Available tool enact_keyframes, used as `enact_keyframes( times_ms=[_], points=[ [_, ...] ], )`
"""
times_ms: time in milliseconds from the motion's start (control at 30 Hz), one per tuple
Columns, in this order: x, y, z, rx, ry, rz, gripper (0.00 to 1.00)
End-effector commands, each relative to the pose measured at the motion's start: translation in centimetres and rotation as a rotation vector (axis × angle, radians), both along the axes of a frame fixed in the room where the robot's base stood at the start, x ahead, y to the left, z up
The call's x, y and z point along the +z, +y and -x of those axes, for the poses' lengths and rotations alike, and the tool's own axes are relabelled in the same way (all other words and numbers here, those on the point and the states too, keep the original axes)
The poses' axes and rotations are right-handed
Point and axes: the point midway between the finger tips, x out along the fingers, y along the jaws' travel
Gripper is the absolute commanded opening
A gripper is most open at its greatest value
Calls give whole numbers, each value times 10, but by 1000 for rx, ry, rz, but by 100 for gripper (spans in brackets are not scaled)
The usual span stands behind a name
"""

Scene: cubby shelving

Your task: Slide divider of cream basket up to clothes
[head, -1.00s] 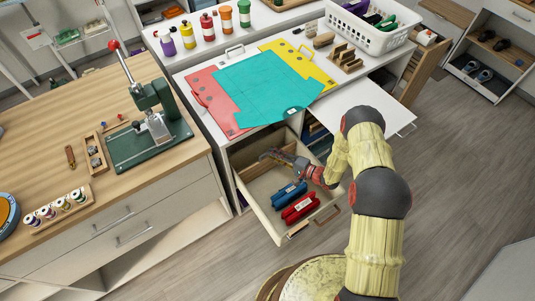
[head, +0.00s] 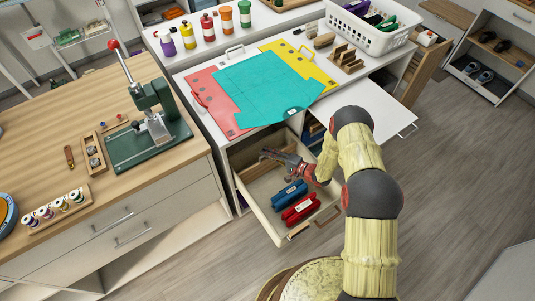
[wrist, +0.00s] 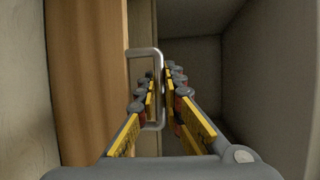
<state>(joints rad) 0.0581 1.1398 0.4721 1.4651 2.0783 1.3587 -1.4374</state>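The cream basket (head: 262,213) is a pulled-out, drawer-like bin below the white counter. Its wooden divider (head: 251,169) stands across the far end in the head view and fills the left of the wrist view (wrist: 88,80). A metal handle (wrist: 158,65) sticks out from the divider. My gripper (head: 270,154) reaches into the basket from the right. In the wrist view my gripper (wrist: 160,85) has its fingers close together on either side of the handle's bar. Blue (head: 290,194) and red (head: 300,209) bundles, seemingly the clothes, lie near the front, apart from the divider.
Bare basket floor lies between the divider and the bundles. The basket's side walls stand close to my gripper. A pulled-out white board (head: 365,108) is beside my arm. A teal shirt-shaped sheet (head: 265,88) lies on the counter. A wooden bench (head: 60,120) stands left.

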Motion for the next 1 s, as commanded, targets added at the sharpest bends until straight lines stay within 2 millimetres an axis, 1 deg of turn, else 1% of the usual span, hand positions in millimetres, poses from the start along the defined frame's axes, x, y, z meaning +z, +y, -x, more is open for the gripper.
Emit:
enact_keyframes(
  times_ms=[33, 100, 833, 933, 1000],
  points=[
    [0, 0, 0, 0, 1, 1, 4],
    [0, 0, 0, 0, 1, 1, 0],
    [-1, -1, 1, -1, 2, 1, 0],
    [-1, -3, 4, -1, 3, 2, 0],
    [-1, -8, 10, -2, 4, 3, 0]
  ],
)
